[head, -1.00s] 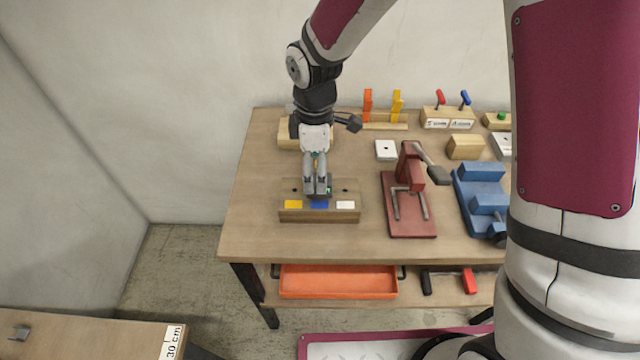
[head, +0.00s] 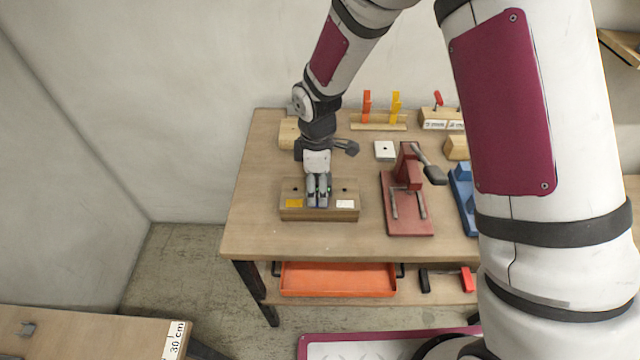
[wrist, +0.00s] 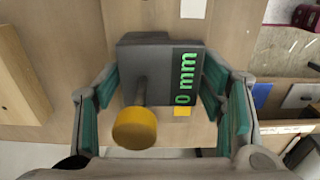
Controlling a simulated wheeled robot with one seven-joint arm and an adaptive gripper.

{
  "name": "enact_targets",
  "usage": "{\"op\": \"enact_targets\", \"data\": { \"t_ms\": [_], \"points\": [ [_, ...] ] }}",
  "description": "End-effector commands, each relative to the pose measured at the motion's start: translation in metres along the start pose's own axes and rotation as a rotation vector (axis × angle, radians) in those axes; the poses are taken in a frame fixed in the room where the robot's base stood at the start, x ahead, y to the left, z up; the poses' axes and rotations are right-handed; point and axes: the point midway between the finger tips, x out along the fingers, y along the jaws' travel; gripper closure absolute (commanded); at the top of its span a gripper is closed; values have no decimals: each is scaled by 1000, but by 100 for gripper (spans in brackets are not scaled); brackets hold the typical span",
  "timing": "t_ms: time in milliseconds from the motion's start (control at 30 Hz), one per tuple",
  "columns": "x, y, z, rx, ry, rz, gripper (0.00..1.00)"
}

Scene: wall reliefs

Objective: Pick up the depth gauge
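The depth gauge (wrist: 155,72) is a dark grey block with a green "0 mm" readout and a yellow round knob on a grey stem, large in the wrist view. In the head view it is mostly hidden by my gripper (head: 318,204), which points down at the middle of the wooden block (head: 292,214) with coloured labels. In the wrist view the teal-padded fingers (wrist: 163,85) stand apart, one on each side of the gauge. They are close to its sides; whether they touch it I cannot tell.
The red clamp (head: 405,215) and a white square plate (head: 385,150) are right of the wooden block. An orange tray (head: 338,280) is on the lower shelf. The bench's (head: 255,235) front left is clear.

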Motion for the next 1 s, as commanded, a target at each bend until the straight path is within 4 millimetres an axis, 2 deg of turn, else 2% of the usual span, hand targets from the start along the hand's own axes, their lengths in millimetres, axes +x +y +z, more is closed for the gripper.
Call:
{"op": "enact_targets", "data": {
  "t_ms": [33, 133, 167, 200, 567, 867, 1000],
  "points": [
    [0, 0, 0, 0, 0, 0, 56],
    [0, 0, 0, 0, 0, 0, 79],
    [0, 0, 0, 0, 0, 0, 80],
    [0, 0, 0, 0, 0, 0, 85],
    [-5, 1, 0, 0, 1, 2, 85],
    [-35, 2, 0, 1, 2, 5, 85],
    [-39, -22, 20, 2, -1, -1, 85]
  ]
}}
